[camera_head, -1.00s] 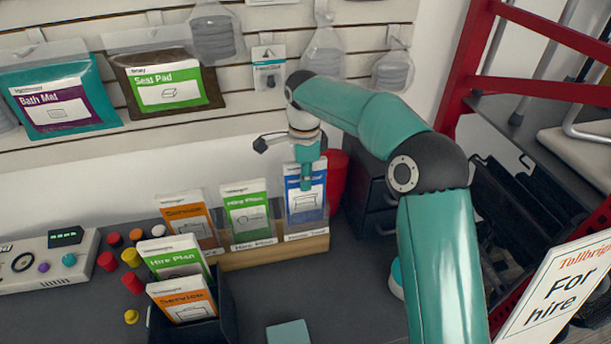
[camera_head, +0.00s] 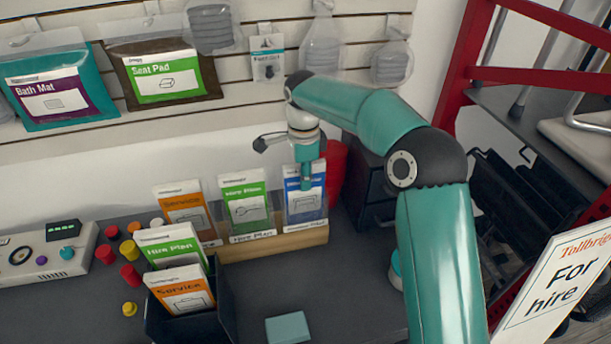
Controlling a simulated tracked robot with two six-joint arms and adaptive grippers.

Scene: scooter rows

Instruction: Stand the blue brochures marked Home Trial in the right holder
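The blue brochures (camera_head: 304,206) stand nearly upright in the right-hand slot of the wooden-based holder (camera_head: 270,245), behind its clear front. My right gripper (camera_head: 306,178) points down at their top edge, with one finger in front of the blue cover. It appears shut on them; the finger behind is hidden. The slot's label shows under the brochures, too small to read surely. Green Hire Plan brochures (camera_head: 246,205) stand in the middle slot and orange Service brochures (camera_head: 188,212) in the left one. My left gripper is out of view.
A black box (camera_head: 190,325) holding Hire Plan and Service brochures stands in front of the holder. A control panel (camera_head: 40,255) and several coloured knobs (camera_head: 130,276) lie left. A red container (camera_head: 337,170) stands behind, right. A teal square (camera_head: 288,328) lies on the counter.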

